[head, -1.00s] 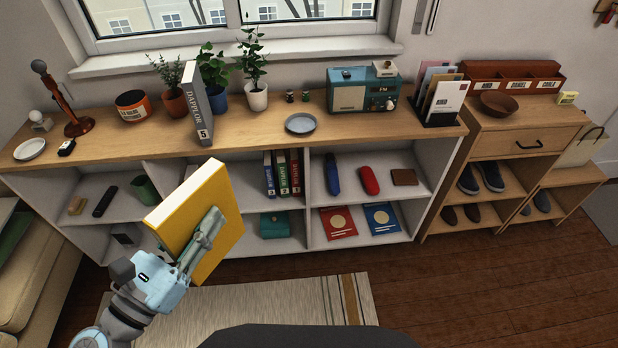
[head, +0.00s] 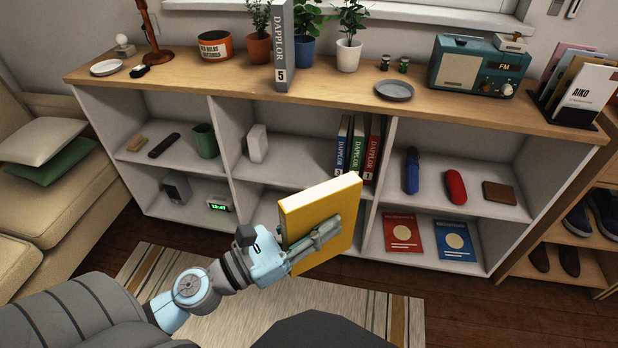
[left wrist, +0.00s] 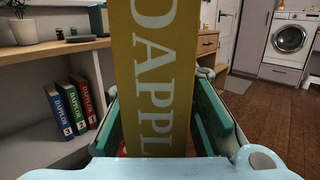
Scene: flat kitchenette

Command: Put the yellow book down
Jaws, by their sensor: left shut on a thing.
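The yellow book (head: 335,215) is held upright and a little tilted in my left gripper (head: 318,238), in front of the middle of the shelf unit in the head view. In the left wrist view the yellow book (left wrist: 153,70) stands between the two fingers of my left gripper (left wrist: 165,135), its lettered spine facing the camera. The gripper is shut on it. The book hides part of the lower middle compartment. My right gripper is not in view.
The shelf unit (head: 228,150) has a wooden top (head: 330,85). Blue, green and red books (head: 357,148) stand in the upper middle compartment, with room to their left. A grey book (head: 283,50) stands on top. Red and blue booklets (head: 428,236) lie lower right. A striped rug (head: 380,312) covers the floor.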

